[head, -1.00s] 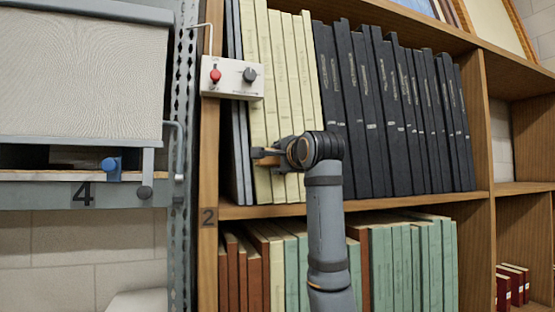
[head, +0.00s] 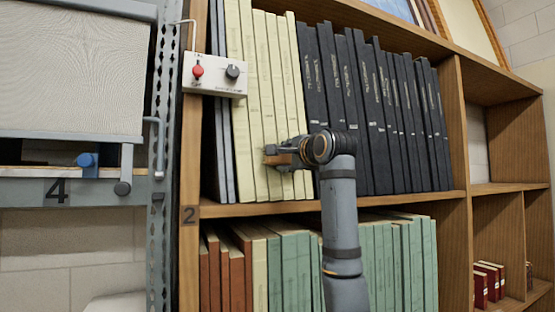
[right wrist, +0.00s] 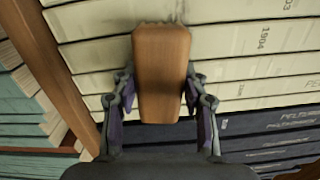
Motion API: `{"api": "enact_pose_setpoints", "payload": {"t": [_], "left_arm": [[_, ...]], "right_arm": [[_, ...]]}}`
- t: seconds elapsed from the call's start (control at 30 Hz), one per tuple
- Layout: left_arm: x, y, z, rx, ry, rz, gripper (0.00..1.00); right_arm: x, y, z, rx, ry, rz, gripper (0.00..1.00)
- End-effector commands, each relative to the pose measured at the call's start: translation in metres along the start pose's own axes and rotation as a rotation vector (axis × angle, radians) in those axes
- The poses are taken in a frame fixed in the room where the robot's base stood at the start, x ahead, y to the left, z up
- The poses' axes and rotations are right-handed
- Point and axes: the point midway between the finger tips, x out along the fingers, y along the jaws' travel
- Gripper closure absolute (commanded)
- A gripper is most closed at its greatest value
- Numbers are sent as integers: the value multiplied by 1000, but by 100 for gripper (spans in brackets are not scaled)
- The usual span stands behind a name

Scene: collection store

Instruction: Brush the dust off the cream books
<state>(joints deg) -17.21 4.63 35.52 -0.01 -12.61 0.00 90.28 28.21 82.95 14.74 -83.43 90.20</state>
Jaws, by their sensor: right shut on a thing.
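The cream books (head: 262,95) stand upright in a row on the upper shelf, between grey-blue books at left and black books at right. They also show in the right wrist view (right wrist: 240,65), with a dark smudge near the top. My right gripper (head: 278,156) is at the lower part of the cream spines. In the right wrist view my right gripper (right wrist: 160,105) is shut on a brown wooden block-like thing (right wrist: 160,60), probably the brush. Its far end is against or very near the spines; bristles are hidden. My left gripper is not in view.
A white control box (head: 214,74) with a red button and dark knob sits on the shelf post at left. Black books (head: 375,110) stand right of the cream ones. A grey rack (head: 100,195) marked 4 is at left.

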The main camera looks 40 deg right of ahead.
Motion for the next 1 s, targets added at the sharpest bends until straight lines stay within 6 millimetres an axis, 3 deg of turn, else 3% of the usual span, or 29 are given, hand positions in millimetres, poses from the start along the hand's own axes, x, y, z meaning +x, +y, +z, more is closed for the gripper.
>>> {"api": "enact_pose_setpoints", "payload": {"t": [0.17,0.5,0.77,1.0], "left_arm": [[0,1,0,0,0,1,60],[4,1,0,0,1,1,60],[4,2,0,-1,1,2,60],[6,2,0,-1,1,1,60]], "right_arm": [[0,0,-3,0,0,-1,81],[1,-1,-33,0,1,-1,81],[2,-2,-39,-1,1,-1,81],[1,-2,-62,0,2,-1,81]]}}
